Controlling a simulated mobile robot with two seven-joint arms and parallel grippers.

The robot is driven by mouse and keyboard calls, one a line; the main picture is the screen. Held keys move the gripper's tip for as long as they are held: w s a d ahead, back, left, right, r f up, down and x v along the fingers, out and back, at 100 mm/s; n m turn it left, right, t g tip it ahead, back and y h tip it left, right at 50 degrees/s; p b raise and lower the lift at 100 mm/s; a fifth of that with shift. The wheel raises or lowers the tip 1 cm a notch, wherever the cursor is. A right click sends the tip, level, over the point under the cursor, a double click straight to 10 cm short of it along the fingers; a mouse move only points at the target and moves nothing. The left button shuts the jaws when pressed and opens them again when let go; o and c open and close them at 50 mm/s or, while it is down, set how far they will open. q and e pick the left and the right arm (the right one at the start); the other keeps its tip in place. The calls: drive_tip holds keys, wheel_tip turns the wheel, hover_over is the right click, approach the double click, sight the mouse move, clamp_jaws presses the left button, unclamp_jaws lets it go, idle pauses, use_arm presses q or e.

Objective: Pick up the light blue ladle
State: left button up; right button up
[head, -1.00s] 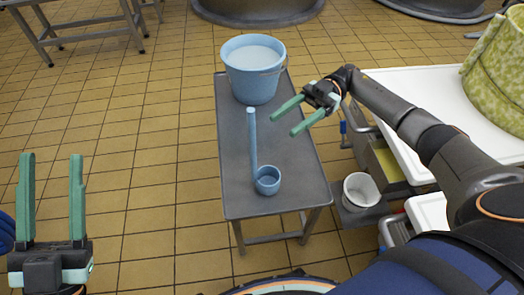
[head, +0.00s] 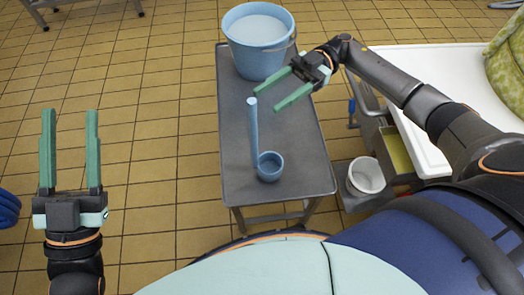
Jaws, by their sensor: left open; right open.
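The light blue ladle (head: 254,142) lies on a grey metal table (head: 300,182) in the head view. Its round cup (head: 269,166) is toward the near end and its handle points away toward the bucket. My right gripper (head: 264,98) is open and empty, its green fingers pointing left, with the fingertips close to the far end of the handle in the picture. I cannot tell its height above the table. My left gripper (head: 70,115) is open and empty over the tiled floor at the left, its fingers pointing away from me.
A light blue bucket (head: 262,55) with pale contents stands at the table's far end. To the right are a white-topped cart (head: 428,150), a white pail (head: 366,176) and a yellow-lined bin (head: 395,150).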

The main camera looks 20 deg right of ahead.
sight(252, 109)
drive_tip(key=x, duration=0.5)
drive_tip(key=shift+s+r, duration=0.15)
drive_tip(key=shift+r, duration=0.05)
use_arm(q)
drive_tip(key=shift+s+d+r+m+h, duration=0.1)
drive_tip(key=shift+s+r+m+h, duration=0.35)
drive_tip(key=shift+r, duration=0.2)
use_arm(e)
drive_tip(key=shift+s+a, duration=0.1)
drive_tip(key=shift+a, duration=0.3)
use_arm(q)
drive_tip(key=shift+w, duration=0.1)
use_arm(e)
clamp_jaws()
use_arm(q)
drive_tip(key=shift+f, duration=0.1)
